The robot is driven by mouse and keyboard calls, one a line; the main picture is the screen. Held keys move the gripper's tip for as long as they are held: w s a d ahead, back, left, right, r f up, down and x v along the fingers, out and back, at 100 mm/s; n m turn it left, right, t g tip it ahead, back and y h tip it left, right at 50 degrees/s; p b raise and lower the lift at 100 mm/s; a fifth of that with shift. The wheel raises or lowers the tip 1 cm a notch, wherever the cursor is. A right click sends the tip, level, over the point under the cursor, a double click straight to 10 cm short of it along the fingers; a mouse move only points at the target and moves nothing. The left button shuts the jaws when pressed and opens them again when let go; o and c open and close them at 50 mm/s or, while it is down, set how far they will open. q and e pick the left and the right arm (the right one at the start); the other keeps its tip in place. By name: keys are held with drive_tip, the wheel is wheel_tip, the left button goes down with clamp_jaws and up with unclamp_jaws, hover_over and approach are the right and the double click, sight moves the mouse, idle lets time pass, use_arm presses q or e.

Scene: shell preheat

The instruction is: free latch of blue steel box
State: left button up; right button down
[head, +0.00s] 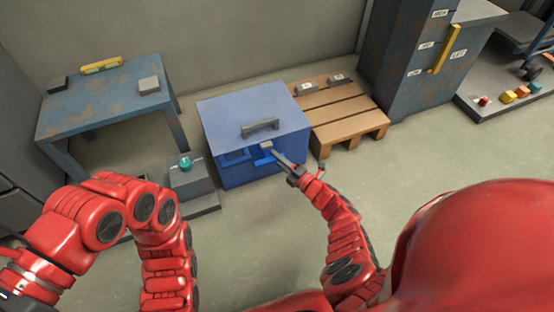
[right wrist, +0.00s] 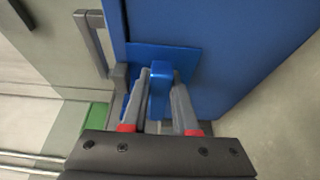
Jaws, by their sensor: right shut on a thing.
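The blue steel box (head: 225,112) stands on the floor in the middle of the head view, its lid down, with a grey handle (head: 260,125) on top. Its blue latch (head: 264,160) is on the front face, partly covered by my fingers. My right gripper (head: 274,153) reaches it from the front. In the right wrist view the fingers of my right gripper (right wrist: 160,82) stand on both sides of the blue latch tab (right wrist: 160,88), shut on it. A blue plate lies behind the tab. My left arm is folded at the left; its gripper is out of view.
A low grey block with a teal knob (head: 185,163) stands close left of the box. A worn blue table (head: 105,90) is at the left. A wooden pallet (head: 345,115) is close on the right, with a blue cabinet (head: 415,65) behind it. The front floor is clear.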

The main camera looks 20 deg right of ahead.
idle(0.4)
drive_tip(key=c, duration=0.7)
unclamp_jaws()
